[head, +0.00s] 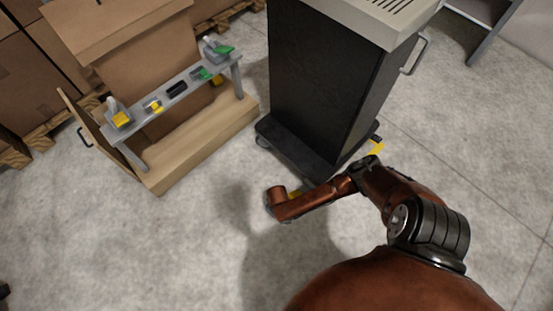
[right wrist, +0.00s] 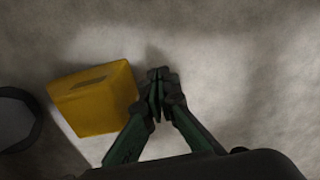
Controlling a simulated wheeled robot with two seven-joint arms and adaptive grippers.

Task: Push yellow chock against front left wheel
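The yellow chock (right wrist: 95,98) lies on the concrete floor in the right wrist view, its near side close to my right gripper (right wrist: 158,92). The gripper's fingers are together and empty, just right of the chock; I cannot tell if they touch it. A dark round thing (right wrist: 15,118), perhaps a wheel, shows at the left edge, apart from the chock. My left gripper is not in view.
A wooden stand with a grey rack (head: 175,88) of small yellow, black and green items is at the left. Boxes on pallets stand behind it. The floor (head: 130,250) at the front left is clear.

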